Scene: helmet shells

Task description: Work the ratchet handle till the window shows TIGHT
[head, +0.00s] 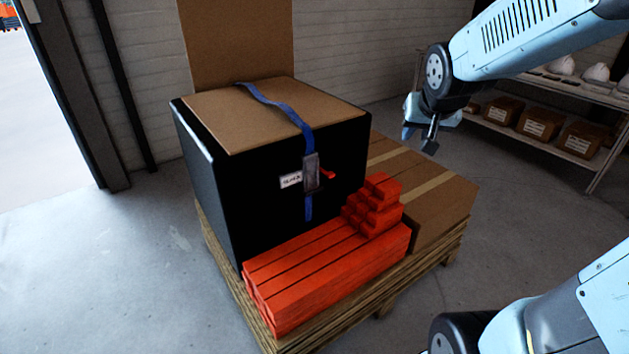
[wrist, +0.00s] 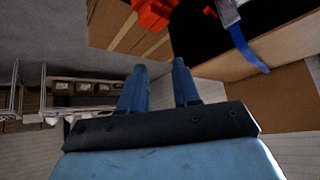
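A grey ratchet (head: 311,172) sits on the front of a black-sided box (head: 225,200), on a blue strap (head: 283,107) that runs over the box's top. Its short red handle (head: 327,174) sticks out to the right. A small white window (head: 291,180) left of the ratchet seems to read SLACK, but the print is tiny. In the wrist view the ratchet (wrist: 228,12) is cut off at the top edge, above the blue strap (wrist: 246,48). My gripper (head: 420,140) is in the air right of the box, apart from the handle. Its fingers (wrist: 159,72) are spread and empty.
Orange bars (head: 325,270) and a stepped orange stack (head: 375,205) lie on the pallet (head: 262,325) below and right of the ratchet. A low carton (head: 445,205) sits at the right. A shelf (head: 535,140) with boxes and white helmet shells stands behind my arm.

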